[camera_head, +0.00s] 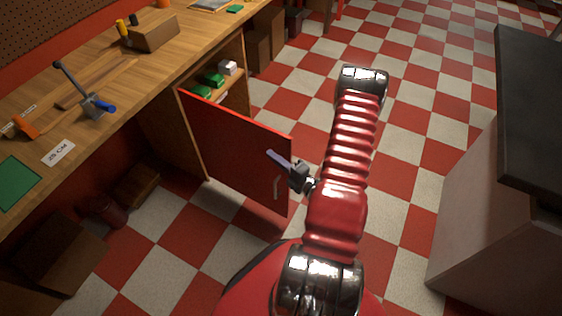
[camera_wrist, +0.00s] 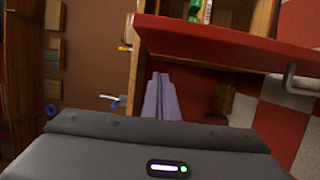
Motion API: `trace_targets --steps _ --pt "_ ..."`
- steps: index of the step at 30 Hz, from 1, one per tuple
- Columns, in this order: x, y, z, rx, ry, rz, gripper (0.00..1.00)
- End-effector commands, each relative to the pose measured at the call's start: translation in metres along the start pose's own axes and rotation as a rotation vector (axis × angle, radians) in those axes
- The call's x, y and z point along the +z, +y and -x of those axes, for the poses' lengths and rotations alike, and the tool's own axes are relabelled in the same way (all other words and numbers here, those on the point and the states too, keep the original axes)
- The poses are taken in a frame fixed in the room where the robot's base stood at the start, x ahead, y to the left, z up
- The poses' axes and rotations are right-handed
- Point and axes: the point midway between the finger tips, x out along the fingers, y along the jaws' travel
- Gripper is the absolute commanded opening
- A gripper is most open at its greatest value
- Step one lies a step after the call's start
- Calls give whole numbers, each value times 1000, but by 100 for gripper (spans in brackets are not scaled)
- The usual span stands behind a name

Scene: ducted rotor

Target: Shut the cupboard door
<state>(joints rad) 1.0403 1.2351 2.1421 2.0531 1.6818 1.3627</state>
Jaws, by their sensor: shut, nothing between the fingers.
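The red cupboard door (camera_head: 235,150) stands wide open, swung out from the wooden cupboard (camera_head: 170,130) under the workbench. In the wrist view the door (camera_wrist: 225,38) crosses the upper right. My gripper (camera_head: 272,154) is shut and empty, in front of the door's face near its free edge in the head view. Its fingers (camera_wrist: 158,88) lie together below the door in the wrist view. I cannot tell whether they touch the door.
The workbench (camera_head: 110,85) runs along the left with a clamp, a box and tools on it. Green and white items (camera_head: 212,80) sit on the cupboard shelf. A dark-topped counter (camera_head: 530,110) stands at the right. Checkered floor (camera_head: 420,120) is clear between them.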

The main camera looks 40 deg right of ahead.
Motion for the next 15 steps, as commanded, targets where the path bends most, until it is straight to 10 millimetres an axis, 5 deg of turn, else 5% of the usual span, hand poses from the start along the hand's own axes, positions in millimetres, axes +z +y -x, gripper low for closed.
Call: trace_targets --steps 8,15 --pt "-1 0 -28 1 2 2 0" --pt "28 0 -34 1 0 1 0"
